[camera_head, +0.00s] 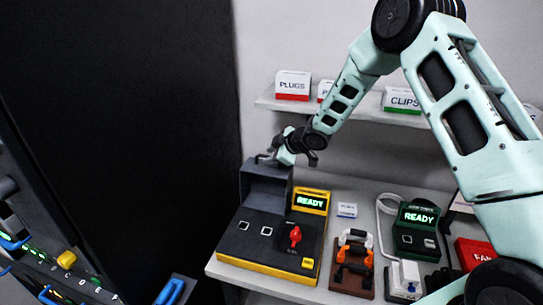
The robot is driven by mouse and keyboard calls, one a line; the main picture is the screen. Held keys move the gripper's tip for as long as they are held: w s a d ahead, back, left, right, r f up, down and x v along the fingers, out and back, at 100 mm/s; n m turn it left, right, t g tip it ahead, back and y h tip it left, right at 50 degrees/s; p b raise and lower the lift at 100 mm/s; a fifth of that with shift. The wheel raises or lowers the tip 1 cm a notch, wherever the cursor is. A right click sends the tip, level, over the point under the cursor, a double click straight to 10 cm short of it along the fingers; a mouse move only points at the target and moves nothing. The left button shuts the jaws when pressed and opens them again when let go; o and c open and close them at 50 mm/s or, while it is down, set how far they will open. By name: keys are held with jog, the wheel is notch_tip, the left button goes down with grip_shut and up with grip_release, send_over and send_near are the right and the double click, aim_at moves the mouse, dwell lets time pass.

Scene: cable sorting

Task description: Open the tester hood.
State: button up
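The tester (245,248) is a black and yellow unit on the bench, with a lit READY screen (310,201) and a red knob (295,236). Its dark grey hood (264,185) stands raised at the back left, and two small square sockets on the deck in front of it are uncovered. My gripper (272,157) is at the hood's top edge, by a grey bar that looks like its handle. The fingers are small and dark here, so I cannot tell whether they grip the bar or only touch it.
An orange, white and black clip rack (352,263) stands right of the tester. A dark green unit (417,230) reading READY, a white plug box (405,279) and a red box (474,255) are farther right. A shelf (345,112) with labelled boxes is behind, beneath my arm.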

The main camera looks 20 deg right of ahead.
jog(key=shift+s, duration=0.1)
jog(key=b+v, duration=0.1)
jog(key=v, duration=1.6)
jog(key=shift+d, duration=0.15)
jog(key=s+a+f+m+g+h+b, duration=0.25)
jog(key=s+a+b, duration=0.25)
jog(key=s+a, duration=0.5)
jog(key=s+a+f+m+g+b, duration=0.1)
jog(key=s+a+g, duration=0.1)
jog(key=s, duration=0.6)
jog(key=s+a+f+g+h+b, duration=0.1)
jog(key=s+a+f+g, duration=0.1)
jog(key=s, duration=0.7)
jog(key=s+a+f+m+g+h+b, duration=0.1)
jog(key=s+a, duration=0.3)
jog(key=s, duration=0.4)
jog(key=shift+s+f+m+g+b, duration=0.35)
jog(key=shift+f+g, duration=0.1)
jog(key=shift+f, duration=0.15)
